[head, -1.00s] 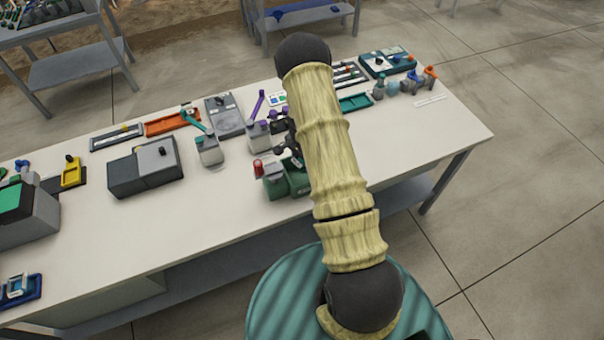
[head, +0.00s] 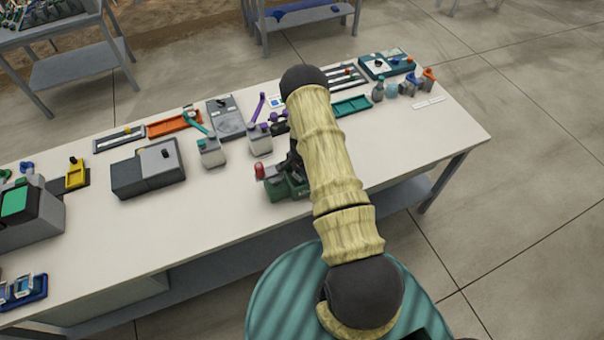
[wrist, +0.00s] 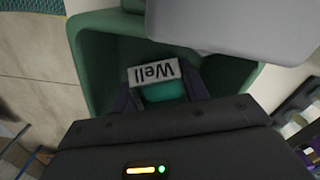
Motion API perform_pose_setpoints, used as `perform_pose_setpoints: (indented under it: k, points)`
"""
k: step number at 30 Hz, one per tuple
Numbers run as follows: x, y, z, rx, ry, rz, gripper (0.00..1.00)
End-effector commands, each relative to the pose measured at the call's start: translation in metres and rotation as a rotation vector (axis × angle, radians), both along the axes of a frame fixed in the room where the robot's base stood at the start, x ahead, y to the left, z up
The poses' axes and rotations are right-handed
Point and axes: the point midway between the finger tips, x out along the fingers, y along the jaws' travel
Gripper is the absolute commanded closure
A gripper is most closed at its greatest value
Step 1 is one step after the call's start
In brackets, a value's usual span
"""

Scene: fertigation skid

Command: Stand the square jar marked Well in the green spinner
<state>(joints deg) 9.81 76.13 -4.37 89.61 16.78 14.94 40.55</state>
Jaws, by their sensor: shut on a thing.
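The square jar marked Well (wrist: 153,72) shows in the wrist view with its white label upside down and a teal top. My gripper (wrist: 162,94) is shut on it, one dark finger on each side. The green spinner (wrist: 92,62) surrounds the jar in that view, with its walls on both sides. Whether the jar touches its floor is hidden. In the head view the green spinner (head: 278,190) stands near the table's front edge, with a red knob on its left. My arm covers its right part and hides the jar.
A grey part (wrist: 240,25) overhangs the spinner's opening in the wrist view. Two similar jars, one teal-marked (head: 212,153) and one purple-marked (head: 260,141), stand behind and left of the spinner. A grey box (head: 147,170) stands farther left.

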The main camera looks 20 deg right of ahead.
Motion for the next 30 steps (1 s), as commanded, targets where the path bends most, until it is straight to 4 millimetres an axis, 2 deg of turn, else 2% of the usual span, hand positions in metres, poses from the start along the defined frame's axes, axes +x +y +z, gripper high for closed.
perform_pose_setpoints:
  k: [12, 13, 15, 16, 24, 30]
  points:
    - [0.0004, -0.0003, -0.0055, -0.001, -0.001, -0.001, 0.8]
    - [0.0003, -0.0002, -0.0042, -0.001, -0.001, -0.001, 0.49]
    - [0.0003, -0.0002, -0.0039, -0.001, -0.001, -0.001, 0.35]
    - [0.0002, -0.0002, -0.0039, -0.001, -0.001, -0.001, 0.33]
    - [0.0002, -0.0002, -0.0034, -0.001, -0.001, -0.001, 0.33]
    - [0.0011, -0.0004, 0.0042, -0.001, -0.003, 0.0, 0.33]
